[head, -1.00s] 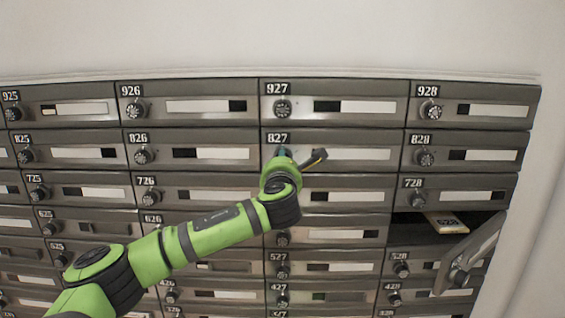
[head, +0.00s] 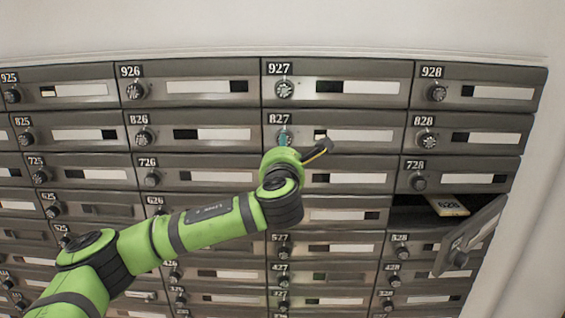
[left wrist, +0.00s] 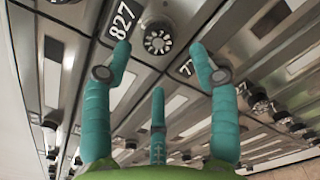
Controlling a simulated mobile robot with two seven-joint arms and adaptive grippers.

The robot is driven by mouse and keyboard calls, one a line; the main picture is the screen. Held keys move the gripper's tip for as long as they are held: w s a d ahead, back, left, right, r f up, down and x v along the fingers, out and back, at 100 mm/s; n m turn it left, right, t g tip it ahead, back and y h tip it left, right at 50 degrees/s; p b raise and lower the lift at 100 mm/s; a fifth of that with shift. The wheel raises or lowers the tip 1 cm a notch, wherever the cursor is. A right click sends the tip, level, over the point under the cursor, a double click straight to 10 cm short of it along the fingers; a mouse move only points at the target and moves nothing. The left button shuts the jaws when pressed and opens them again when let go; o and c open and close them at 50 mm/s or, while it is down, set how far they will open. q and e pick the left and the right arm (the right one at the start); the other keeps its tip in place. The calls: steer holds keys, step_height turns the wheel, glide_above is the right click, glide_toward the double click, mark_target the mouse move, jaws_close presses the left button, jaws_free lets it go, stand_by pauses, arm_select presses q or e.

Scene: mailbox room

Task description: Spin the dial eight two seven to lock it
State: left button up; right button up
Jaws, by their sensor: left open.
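Mailbox 827 has its number plate (head: 279,119) in the middle of the head view, and its door is closed. Its round dial (left wrist: 158,40) shows in the left wrist view at top centre, right of the 827 label (left wrist: 121,20). In the head view the dial is mostly hidden behind my left gripper (head: 284,139). My left gripper, with teal fingers (left wrist: 160,65), is open and empty. Its fingertips are spread to either side of the dial and somewhat below it in the wrist view; I see no contact. My right gripper is not in view.
Rows of closed grey mailboxes with dials surround it, such as dial 927 (head: 284,89) above and dial 828 (head: 428,140) to the right.

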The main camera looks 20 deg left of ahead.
arm_select(q)
steer(key=v, duration=0.6)
steer(key=shift+s, duration=0.4)
